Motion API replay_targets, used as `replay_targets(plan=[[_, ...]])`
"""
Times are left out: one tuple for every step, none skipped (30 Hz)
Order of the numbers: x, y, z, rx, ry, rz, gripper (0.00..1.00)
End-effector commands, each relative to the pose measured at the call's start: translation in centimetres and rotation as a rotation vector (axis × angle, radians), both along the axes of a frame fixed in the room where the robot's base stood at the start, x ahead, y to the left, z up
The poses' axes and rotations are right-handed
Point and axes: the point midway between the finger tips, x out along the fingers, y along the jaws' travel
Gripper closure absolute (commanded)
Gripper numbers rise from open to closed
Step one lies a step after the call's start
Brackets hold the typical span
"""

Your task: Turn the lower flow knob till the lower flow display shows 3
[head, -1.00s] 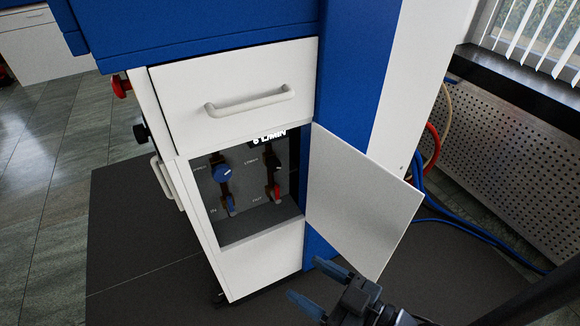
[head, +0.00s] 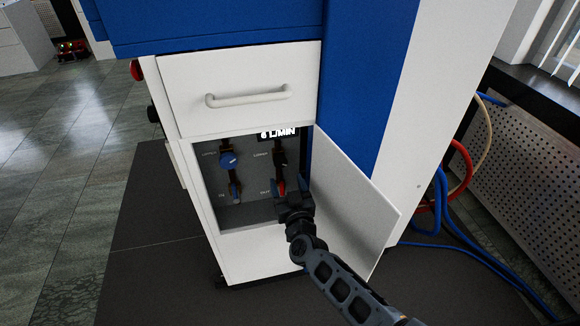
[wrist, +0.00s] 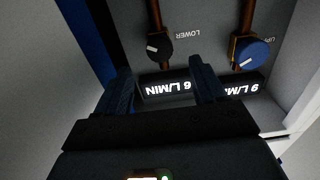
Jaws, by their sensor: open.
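The lower flow knob is black with a pale pointer mark; it shows in the wrist view (wrist: 158,47) and small in the head view (head: 280,160). The lower display (head: 278,133) reads 6 L/MIN. In the wrist view the picture is turned over, and this display (wrist: 167,88) lies between my fingers. My gripper (wrist: 162,70) is open and empty. The lower knob stands just beyond the gap between its fingertips, apart from them. In the head view my gripper (head: 293,198) is at the recess's right side, below the knob, its fingertips hard to make out.
A blue upper knob (head: 228,160) sits left of the lower one. Its display (wrist: 240,90) is partly cut off in the wrist view. Blue and red valve handles are below the knobs. The open white door (head: 350,200) stands close right of my arm. A drawer handle (head: 250,95) is above.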

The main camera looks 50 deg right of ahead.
Motion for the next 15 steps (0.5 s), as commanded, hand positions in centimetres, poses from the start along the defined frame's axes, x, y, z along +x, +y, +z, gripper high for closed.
replay_targets(plan=[[0.3, -0.2, 0.0, -0.001, -0.001, -0.003, 0.3], [0.5, -0.4, 0.0, -0.001, -0.001, -0.005, 0.3], [0.8, -0.5, 0.0, -0.001, -0.001, -0.005, 0.3], [1.1, -0.7, -0.1, 0.0, -0.001, -0.005, 0.3], [1.4, -0.9, -0.1, 0.0, -0.002, -0.006, 0.3], [1.8, -1.2, -0.1, 0.001, -0.003, -0.006, 0.3], [2.2, -1.5, -0.1, 0.0, -0.004, -0.005, 0.3], [2.6, -1.8, -0.1, 0.001, -0.003, -0.005, 0.3], [3.2, -2.1, -0.2, 0.0, -0.002, -0.005, 0.3], [3.6, -2.4, -0.1, -0.001, -0.003, -0.006, 0.3], [3.9, -2.7, -0.1, -0.001, -0.003, -0.006, 0.3], [4.4, -3.0, -0.1, 0.0, -0.002, -0.005, 0.3], [4.8, -3.2, -0.1, 0.0, -0.002, -0.004, 0.3], [5.1, -3.4, -0.1, -0.001, -0.002, -0.004, 0.3], [5.5, -3.7, -0.1, -0.001, -0.002, -0.004, 0.3]])
